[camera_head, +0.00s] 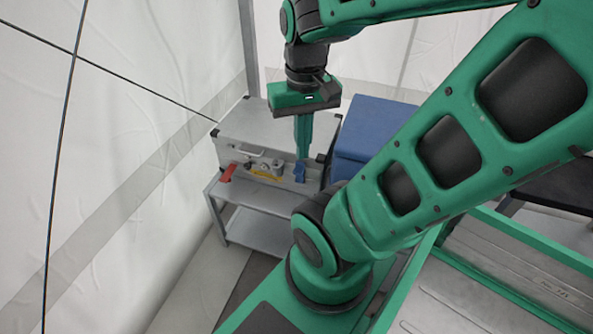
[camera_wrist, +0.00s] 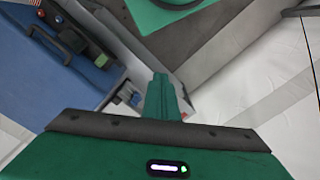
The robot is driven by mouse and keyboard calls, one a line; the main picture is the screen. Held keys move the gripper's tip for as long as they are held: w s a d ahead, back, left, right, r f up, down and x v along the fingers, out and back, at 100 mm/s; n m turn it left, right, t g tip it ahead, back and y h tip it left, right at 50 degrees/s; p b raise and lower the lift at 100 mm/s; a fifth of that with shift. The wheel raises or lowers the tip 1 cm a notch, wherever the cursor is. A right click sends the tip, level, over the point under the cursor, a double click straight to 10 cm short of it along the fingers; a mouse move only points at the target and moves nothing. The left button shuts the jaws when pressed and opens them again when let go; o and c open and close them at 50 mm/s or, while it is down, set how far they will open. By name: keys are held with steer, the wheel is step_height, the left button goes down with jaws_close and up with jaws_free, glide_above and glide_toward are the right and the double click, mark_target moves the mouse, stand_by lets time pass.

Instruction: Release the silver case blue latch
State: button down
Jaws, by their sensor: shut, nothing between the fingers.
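The silver case (camera_head: 245,128) lies closed on a low grey stand in the head view. Its front side has a red latch (camera_head: 227,172) at the left and a blue latch (camera_head: 299,171) at the right. A handle and a yellow part sit between them. My gripper (camera_head: 303,154) points down with its green fingers shut and empty. The fingertips appear close above the blue latch; I cannot tell whether they touch it. The wrist view shows the closed fingers (camera_wrist: 160,85), but I cannot make out the blue latch there.
A blue case (camera_head: 362,128) stands close to the right of the silver case; it also shows in the wrist view (camera_wrist: 40,75). The grey stand (camera_head: 262,230) has a lower shelf. White tent walls (camera_head: 120,90) rise behind and at the left.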

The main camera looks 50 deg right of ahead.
steer(key=w+d+f+m, duration=0.7)
steer(key=w+d+f, duration=0.8)
steer(key=d+f, duration=0.2)
step_height(320, 180, down, 2)
steer(key=shift+w+d+f, duration=0.1)
steer(key=shift+w+d, duration=0.15)
steer(key=shift+w, duration=0.1)
steer(key=shift+f, duration=0.1)
step_height(320, 180, down, 10)
steer(key=shift+d, duration=0.15)
steer(key=shift+h, duration=0.3)
